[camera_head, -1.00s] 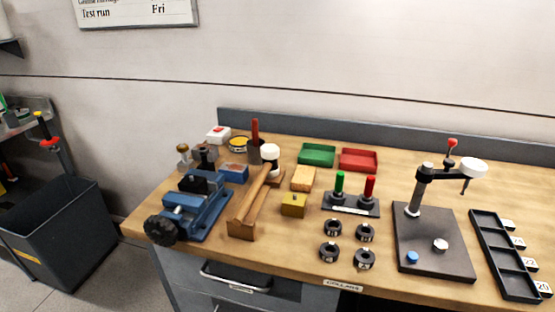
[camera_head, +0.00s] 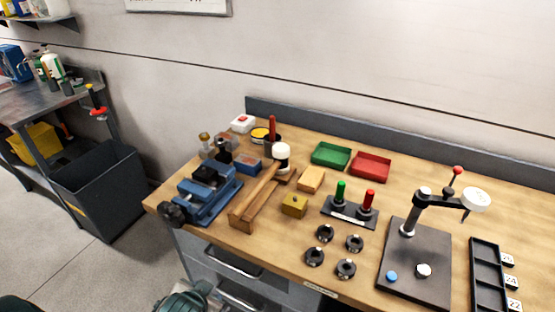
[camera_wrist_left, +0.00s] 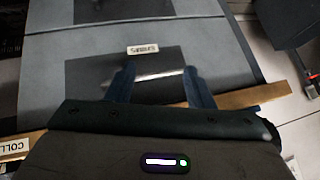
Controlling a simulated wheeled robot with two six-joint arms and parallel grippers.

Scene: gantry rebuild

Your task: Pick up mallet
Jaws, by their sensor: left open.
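The mallet (camera_head: 264,183) has a pale head (camera_head: 281,153) and a light wooden handle. It lies slanted across a wooden rest (camera_head: 243,219) on the left half of the bench, head toward the wall and handle toward the front edge. My left gripper (camera_wrist_left: 158,80) is open and empty in the left wrist view. Its two bluish fingers are apart in front of a drawer front with a bar handle. The mallet is not seen in that view. A dark green part at the bottom of the head view seems to be my arm. My right gripper is not in view.
A blue vise (camera_head: 208,194) stands close left of the mallet. A yellow block (camera_head: 295,204), dark collars (camera_head: 315,256) and a red-and-green plug stand (camera_head: 348,211) are to the right. The bench edge shows in the wrist view (camera_wrist_left: 240,100). A dark bin (camera_head: 100,190) stands left.

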